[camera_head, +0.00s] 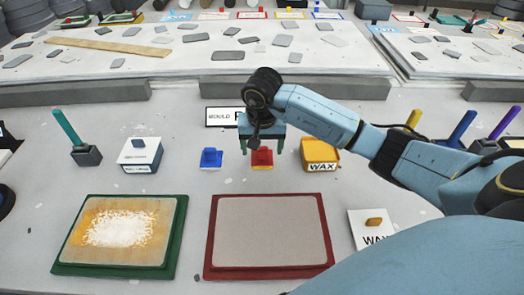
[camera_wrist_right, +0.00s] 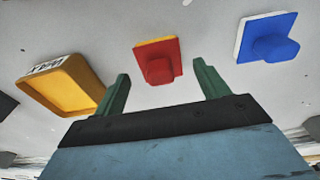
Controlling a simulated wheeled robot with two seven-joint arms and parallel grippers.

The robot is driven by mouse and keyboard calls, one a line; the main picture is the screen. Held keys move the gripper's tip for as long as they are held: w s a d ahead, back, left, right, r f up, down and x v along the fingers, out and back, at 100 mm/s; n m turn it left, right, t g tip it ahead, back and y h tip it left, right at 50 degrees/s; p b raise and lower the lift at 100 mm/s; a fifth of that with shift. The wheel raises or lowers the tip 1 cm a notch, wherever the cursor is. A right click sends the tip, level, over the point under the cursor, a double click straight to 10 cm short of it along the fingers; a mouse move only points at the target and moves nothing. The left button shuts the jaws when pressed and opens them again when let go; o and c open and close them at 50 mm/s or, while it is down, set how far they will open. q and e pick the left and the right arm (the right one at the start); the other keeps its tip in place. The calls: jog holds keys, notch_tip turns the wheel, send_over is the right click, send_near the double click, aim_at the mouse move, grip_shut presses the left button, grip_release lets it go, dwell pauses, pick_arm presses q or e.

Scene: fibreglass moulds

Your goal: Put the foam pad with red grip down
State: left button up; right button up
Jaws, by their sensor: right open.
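The foam pad with red grip (camera_head: 262,158) rests on the grey table behind the red-framed mould. It also shows in the right wrist view (camera_wrist_right: 158,62), with a red top and grip and a yellowish edge. My right gripper (camera_head: 262,150) is above and around the pad in the head view. In the right wrist view its two green fingers (camera_wrist_right: 160,92) are spread apart with the pad beyond and between their tips, and nothing is held. My left gripper is not in view.
A blue-gripped pad (camera_head: 211,158) sits left of the red one, and a yellow wax box (camera_head: 320,153) sits right. The red-framed mould (camera_head: 214,240) and green-framed mould (camera_head: 178,240) lie in front. A wax lid (camera_head: 365,240) lies at the right. Bare table surrounds them.

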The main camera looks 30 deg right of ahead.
aim_at(262, 161)
notch_tip(262, 161, up, 9)
jog(key=shift+s+a+p, duration=0.3)
jog(key=shift+s, duration=0.15)
dwell(0.3)
